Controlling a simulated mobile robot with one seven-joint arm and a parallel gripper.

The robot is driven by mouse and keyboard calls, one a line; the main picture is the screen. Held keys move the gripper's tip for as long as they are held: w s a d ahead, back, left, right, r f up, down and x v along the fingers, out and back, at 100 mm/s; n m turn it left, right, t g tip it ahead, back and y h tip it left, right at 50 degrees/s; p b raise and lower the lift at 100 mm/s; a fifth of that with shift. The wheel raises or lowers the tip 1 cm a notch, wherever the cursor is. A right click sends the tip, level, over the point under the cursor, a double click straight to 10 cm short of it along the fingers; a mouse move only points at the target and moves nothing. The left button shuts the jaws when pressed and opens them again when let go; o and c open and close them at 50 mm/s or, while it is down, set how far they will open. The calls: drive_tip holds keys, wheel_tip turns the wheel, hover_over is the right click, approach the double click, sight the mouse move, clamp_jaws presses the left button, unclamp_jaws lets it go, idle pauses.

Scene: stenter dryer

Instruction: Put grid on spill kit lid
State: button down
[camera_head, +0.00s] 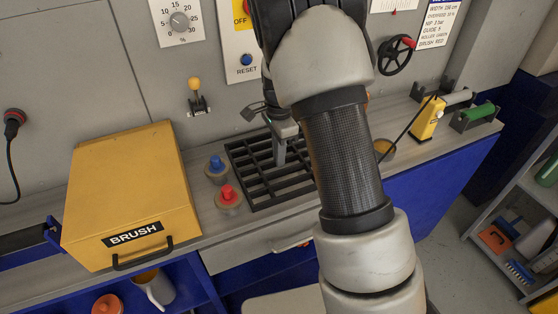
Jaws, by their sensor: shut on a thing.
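The black grid (262,187) with square openings is at the worktop, right of the red and blue knobbed pots. My gripper (280,158) reaches down into it and is shut on one of its bars. My arm hides the grid's right part. I cannot tell whether the grid touches the worktop or is slightly lifted. No spill kit is labelled in view. A pale flat surface (288,303) shows low at the bottom edge, in front of the bench; I cannot tell if it is the spill kit lid.
A yellow BRUSH box (132,190) stands left on the worktop. The blue-knobbed pot (216,169) and red-knobbed pot (228,198) stand close to the grid. A yellow device (427,118) and green roller (478,113) are at right. A drawer front (250,247) is below the worktop.

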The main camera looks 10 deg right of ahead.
wheel_tip(320, 180, up, 8)
drive_tip(key=shift+f+p, duration=0.15)
drive_tip(key=shift+p, duration=0.25)
drive_tip(key=shift+s+r, duration=0.1)
drive_tip(key=shift+r, duration=0.3)
drive_tip(key=s+r+n+p, duration=0.2)
drive_tip(key=s+n+p, duration=0.6)
drive_tip(key=n, duration=0.7)
drive_tip(key=shift+s+r+n+p, duration=0.3)
drive_tip(key=shift+n+p, duration=0.1)
drive_tip(key=shift+p, duration=0.45)
drive_tip(key=shift+d+f, duration=0.1)
